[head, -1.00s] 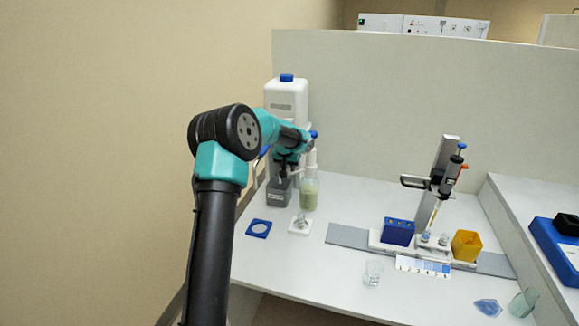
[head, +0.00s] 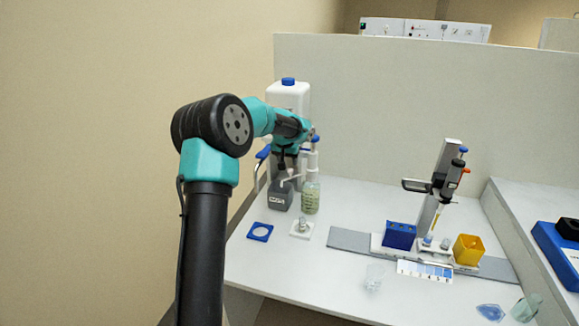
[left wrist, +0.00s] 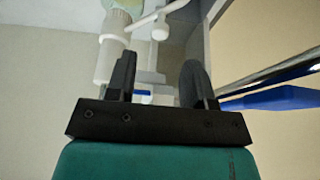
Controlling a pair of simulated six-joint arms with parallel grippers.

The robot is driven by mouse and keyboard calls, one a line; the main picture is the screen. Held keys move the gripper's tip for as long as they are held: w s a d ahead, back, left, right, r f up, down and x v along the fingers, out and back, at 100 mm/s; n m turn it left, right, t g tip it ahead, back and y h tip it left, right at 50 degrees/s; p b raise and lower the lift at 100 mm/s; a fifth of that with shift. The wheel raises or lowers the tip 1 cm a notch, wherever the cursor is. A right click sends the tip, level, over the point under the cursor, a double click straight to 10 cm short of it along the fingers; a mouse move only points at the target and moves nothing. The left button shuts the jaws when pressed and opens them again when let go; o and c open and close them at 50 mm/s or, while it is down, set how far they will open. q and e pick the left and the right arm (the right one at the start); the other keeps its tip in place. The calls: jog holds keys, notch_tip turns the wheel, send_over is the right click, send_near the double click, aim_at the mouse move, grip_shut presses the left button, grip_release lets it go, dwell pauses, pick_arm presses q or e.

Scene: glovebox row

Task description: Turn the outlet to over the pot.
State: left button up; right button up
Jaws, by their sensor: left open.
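The dispenser bottle (head: 311,198) with greenish contents and a white pump top (head: 313,160) stands at the back left of the bench. Its white outlet (head: 291,180) points left, toward the grey block. In the left wrist view the outlet (left wrist: 140,24) runs rightward from the white pump body (left wrist: 107,60) and ends in a round nozzle. A small pot (head: 302,224) sits on a white square plate in front of the bottle. My left gripper (left wrist: 158,68) is open. Its left finger is close to the pump body; I cannot tell whether they touch. My right gripper is not in view.
A grey labelled block (head: 280,198) and a large white container (head: 289,100) stand beside and behind the bottle. A blue square ring (head: 260,232) lies left of the pot. A pipette stand (head: 440,185), blue rack (head: 399,235) and yellow box (head: 468,249) are rightward.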

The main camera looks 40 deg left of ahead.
pick_arm(q)
jog(key=v, duration=1)
jog(key=shift+r, duration=0.4)
jog(key=shift+s, duration=0.1)
jog(key=shift+c, duration=0.4)
jog(key=shift+d+m, duration=0.1)
jog(key=shift+m, duration=0.2)
jog(key=shift+c, duration=1.4)
jog(key=m, duration=0.2)
jog(key=d+f+m, duration=0.1)
jog(key=m, duration=0.1)
jog(key=c, duration=0.4)
jog(key=m, duration=0.2)
jog(key=f+m, duration=0.1)
jog(key=m, duration=0.1)
jog(key=shift+d+g, duration=0.4)
grip_shut()
jog(key=d+f+m, duration=0.1)
jog(key=m, duration=0.5)
jog(key=d+f+m+y, duration=0.1)
jog(key=m, duration=0.6)
jog(key=w+d+f+m+g, duration=0.1)
jog(key=d+m, duration=0.1)
jog(key=m, duration=0.5)
jog(key=shift+d+f+y, duration=0.15)
jog(key=shift+f+y, duration=0.1)
jog(key=shift+y, duration=0.05)
